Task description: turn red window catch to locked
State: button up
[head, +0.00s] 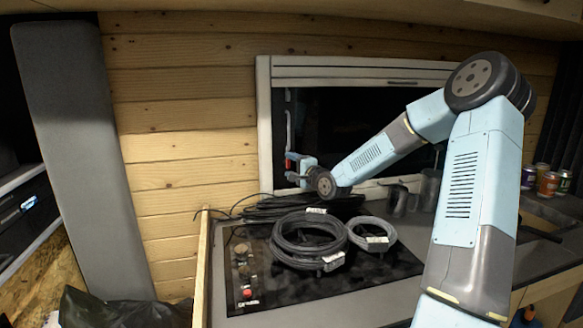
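The red window catch (288,164) shows as a small red patch at the left side of the window frame (265,130). It is partly hidden by my gripper. My arm reaches in from the right, across the window, and my gripper (291,174) is right at the catch. Whether its fingers touch the catch or close around it is too small to tell. The catch's turn position cannot be made out.
A hob (250,268) lies below the window, with coiled black cable (308,262) and a lighter coil (372,222) on it. Dark cups (397,200) stand by the sill. Cans (548,184) are at right. A tall grey panel (75,150) stands at left.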

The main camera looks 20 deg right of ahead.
jog(key=shift+a, duration=0.1)
jog(key=c, duration=1)
jog(key=shift+n, duration=0.3)
jog(key=shift+r+n+g+h, duration=0.1)
jog(key=shift+n+g+h, duration=0.4)
jog(key=shift+n, duration=0.7)
jog(key=n, duration=0.2)
jog(key=n+g+h, duration=0.1)
jog(key=n, duration=0.1)
jog(key=shift+s+a+r+h, duration=0.1)
jog(key=shift+a+r+h, duration=0.05)
jog(key=shift+h, duration=0.15)
jog(key=n+g+h, duration=0.1)
jog(key=n+h, duration=0.1)
jog(key=n, duration=0.1)
jog(key=shift+a, duration=0.15)
jog(key=shift+c, duration=0.2)
jog(key=shift+a+n+h, duration=0.1)
jog(key=shift+n+h, duration=0.9)
jog(key=shift+n, duration=0.9)
